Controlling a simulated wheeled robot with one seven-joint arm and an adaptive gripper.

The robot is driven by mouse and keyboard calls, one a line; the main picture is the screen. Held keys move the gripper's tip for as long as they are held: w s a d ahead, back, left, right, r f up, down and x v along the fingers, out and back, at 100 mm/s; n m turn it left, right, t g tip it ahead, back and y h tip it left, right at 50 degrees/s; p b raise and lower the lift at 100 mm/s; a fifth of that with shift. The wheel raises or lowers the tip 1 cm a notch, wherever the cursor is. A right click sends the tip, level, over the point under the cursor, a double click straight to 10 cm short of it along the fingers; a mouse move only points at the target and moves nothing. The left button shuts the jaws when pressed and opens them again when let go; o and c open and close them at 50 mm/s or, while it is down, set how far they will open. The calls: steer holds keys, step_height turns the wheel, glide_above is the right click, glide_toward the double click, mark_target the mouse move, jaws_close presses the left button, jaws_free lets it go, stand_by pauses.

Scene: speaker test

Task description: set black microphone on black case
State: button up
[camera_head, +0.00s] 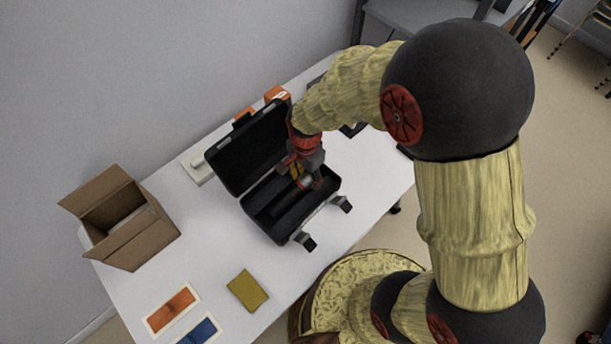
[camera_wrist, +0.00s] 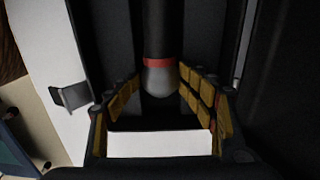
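The black case (camera_head: 268,215) lies open on the white table, its lid (camera_head: 240,155) tilted back toward the wall. My gripper (camera_head: 303,178) is over the right part of the case's lower half. The black microphone (camera_wrist: 160,35), with a red band and a grey head, lies between the yellow-padded fingers in the wrist view. The fingertips (camera_wrist: 160,82) sit close against both sides of its head end. The microphone's grey head also shows at the gripper in the head view (camera_head: 307,183). Whether it touches the case floor cannot be told.
An open cardboard box (camera_head: 140,240) stands at the table's left end. A yellow-brown book (camera_head: 247,290), an orange card (camera_head: 171,308) and a blue card (camera_head: 199,333) lie near the front. Orange boxes (camera_head: 277,93) stand behind the case.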

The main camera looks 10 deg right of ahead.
steer(key=s+d+r+n+t+p, duration=0.1)
steer(key=d+r+n+p, duration=0.15)
steer(key=r, duration=0.95)
steer(key=s+d+r+n+t+p, duration=0.1)
steer(key=d+r+p, duration=0.15)
steer(key=r, duration=0.95)
steer(key=s+d+r+n+t, duration=0.3)
steer(key=s+d+r+n, duration=0.4)
steer(key=s+r, duration=0.3)
steer(key=shift+s+r+t, duration=0.15)
steer(key=shift+r+t, duration=0.15)
